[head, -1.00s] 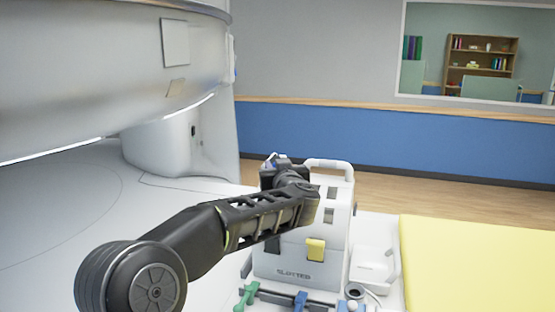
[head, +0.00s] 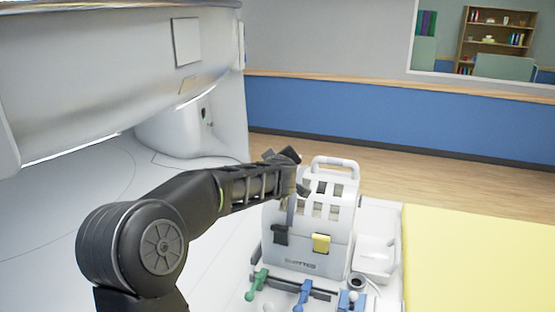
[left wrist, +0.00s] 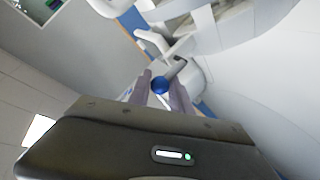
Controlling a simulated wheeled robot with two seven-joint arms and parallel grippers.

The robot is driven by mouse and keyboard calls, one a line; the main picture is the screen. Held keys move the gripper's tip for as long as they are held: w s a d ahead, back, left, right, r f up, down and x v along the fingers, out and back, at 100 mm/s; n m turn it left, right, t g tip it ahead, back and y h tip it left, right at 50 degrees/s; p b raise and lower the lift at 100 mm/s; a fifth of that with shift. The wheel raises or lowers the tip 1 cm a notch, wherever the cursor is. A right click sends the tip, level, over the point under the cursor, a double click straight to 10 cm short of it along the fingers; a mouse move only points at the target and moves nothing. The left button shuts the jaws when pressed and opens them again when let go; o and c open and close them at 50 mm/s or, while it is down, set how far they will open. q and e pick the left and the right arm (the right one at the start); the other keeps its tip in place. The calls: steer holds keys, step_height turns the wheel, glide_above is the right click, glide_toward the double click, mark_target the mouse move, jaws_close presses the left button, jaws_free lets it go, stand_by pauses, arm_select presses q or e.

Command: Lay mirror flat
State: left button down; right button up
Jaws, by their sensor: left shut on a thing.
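My left arm reaches in from the left in the head view. Its gripper (head: 286,157) is at the far end of the arm, at the upper left of a white slotted case, and is small and partly hidden by the arm. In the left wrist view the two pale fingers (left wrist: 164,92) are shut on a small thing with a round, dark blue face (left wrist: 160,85). I cannot tell whether this is the mirror, and no other mirror can be made out. My right gripper is not in view.
The white slotted case (head: 316,252) stands upright with a black tab (head: 281,236) and a yellow tab (head: 321,243) on its front. Green (head: 257,283) and blue (head: 304,292) handles lie before it. A yellow surface (head: 475,255) is at right; a large white machine (head: 90,70) overhangs the left.

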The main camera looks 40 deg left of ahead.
arm_select(q)
steer(key=shift+d, duration=0.1)
steer(key=c, duration=1.2)
jaws_free()
steer(key=v, duration=0.7)
steer(key=shift+s+d+b, duration=0.15)
steer(key=shift+s+b, duration=0.15)
steer(key=shift+s, duration=0.05)
steer(key=shift+r, duration=0.1)
